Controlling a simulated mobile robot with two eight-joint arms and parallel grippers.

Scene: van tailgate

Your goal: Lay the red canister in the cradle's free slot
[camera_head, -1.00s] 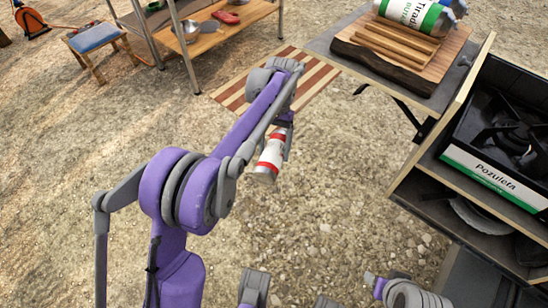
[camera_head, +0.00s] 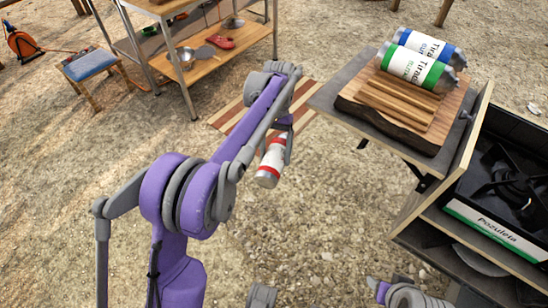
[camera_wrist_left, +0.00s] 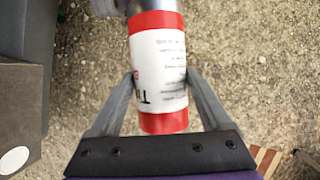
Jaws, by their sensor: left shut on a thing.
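The red canister (camera_head: 272,161), white-labelled with red bands, is held in my left gripper (camera_head: 279,143) above the gravel, left of the tailgate shelf. In the left wrist view the canister (camera_wrist_left: 158,70) lies between the two fingers of the left gripper (camera_wrist_left: 161,82), which touch its sides. The wooden cradle (camera_head: 388,105) with ridged slots sits on the grey shelf at upper right. A green canister (camera_head: 415,68) and a blue canister (camera_head: 430,46) lie in its far slots. The nearer slots are bare.
A stove (camera_head: 508,185) sits in the open cabinet right of the shelf. A wooden table (camera_head: 205,45) with a bowl and a red item on its lower shelf stands at the back left. A blue stool (camera_head: 88,68) stands further left.

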